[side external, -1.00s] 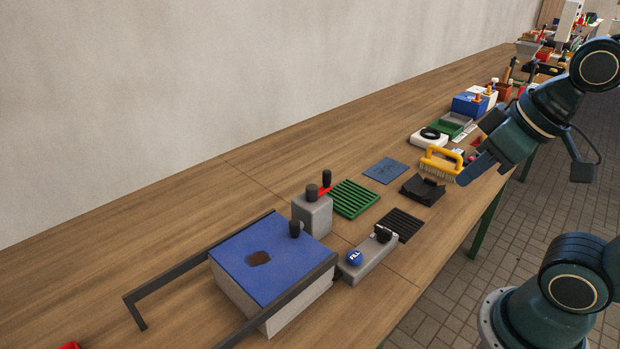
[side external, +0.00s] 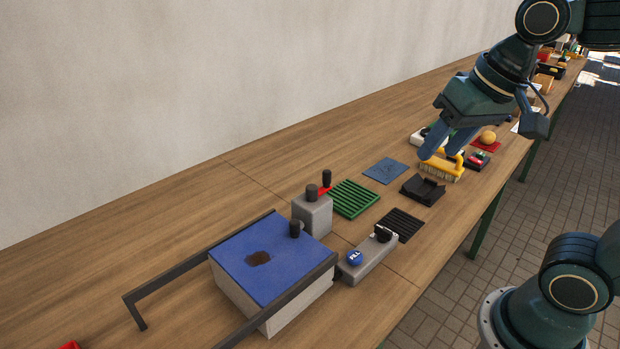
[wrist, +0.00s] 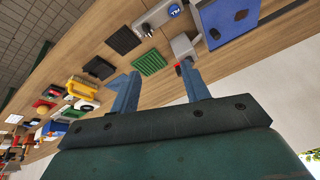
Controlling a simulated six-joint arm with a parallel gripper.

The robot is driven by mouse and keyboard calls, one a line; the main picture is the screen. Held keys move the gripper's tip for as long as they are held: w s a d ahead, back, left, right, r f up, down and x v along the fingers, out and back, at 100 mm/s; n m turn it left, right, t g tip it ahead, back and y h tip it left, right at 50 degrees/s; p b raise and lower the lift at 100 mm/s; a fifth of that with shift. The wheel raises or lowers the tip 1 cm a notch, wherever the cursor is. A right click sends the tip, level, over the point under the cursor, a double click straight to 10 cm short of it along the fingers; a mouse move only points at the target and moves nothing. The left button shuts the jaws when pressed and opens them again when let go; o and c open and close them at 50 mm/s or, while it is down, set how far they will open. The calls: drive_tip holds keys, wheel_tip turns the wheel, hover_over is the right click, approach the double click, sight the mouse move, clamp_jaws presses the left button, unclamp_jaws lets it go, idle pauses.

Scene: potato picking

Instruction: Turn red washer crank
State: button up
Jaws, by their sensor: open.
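The red crank (side external: 325,188) with a black upright knob sits at the side of a grey block with a black cap (side external: 312,213), behind the blue-topped white box (side external: 275,262) in the side view. In the wrist view a small part of the red crank (wrist: 178,69) shows beside the grey block (wrist: 184,46), near the right finger. My gripper (side external: 442,153) is open and empty, above the bench near the yellow brush and well away from the crank. Its two blue fingers show apart in the wrist view (wrist: 160,84).
A green ribbed pad (side external: 354,198), a blue mat (side external: 385,171), a black tray (side external: 423,190) and a yellow brush (side external: 440,172) lie between gripper and crank or near it. A grey unit with a blue FILL button (side external: 355,258) stands in front. Dark rails (side external: 200,258) flank the box.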

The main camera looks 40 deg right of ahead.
drive_tip(key=w+a+r+m+g, duration=0.1)
drive_tip(key=w+m+g, duration=0.1)
drive_tip(key=w+m, duration=0.85)
drive_tip(key=m+g, duration=0.3)
drive_tip(key=m, duration=0.4)
hover_over(312, 187)
drive_tip(key=shift+n, duration=0.25)
wheel_tip(312, 187, down, 6)
drive_tip(key=shift+w+r, duration=0.15)
drive_tip(key=shift+r, duration=0.1)
drive_tip(key=shift+f, duration=0.1)
drive_tip(key=shift+f, duration=6.8)
drive_tip(key=c, duration=1)
drive_tip(key=shift+n, duration=0.4)
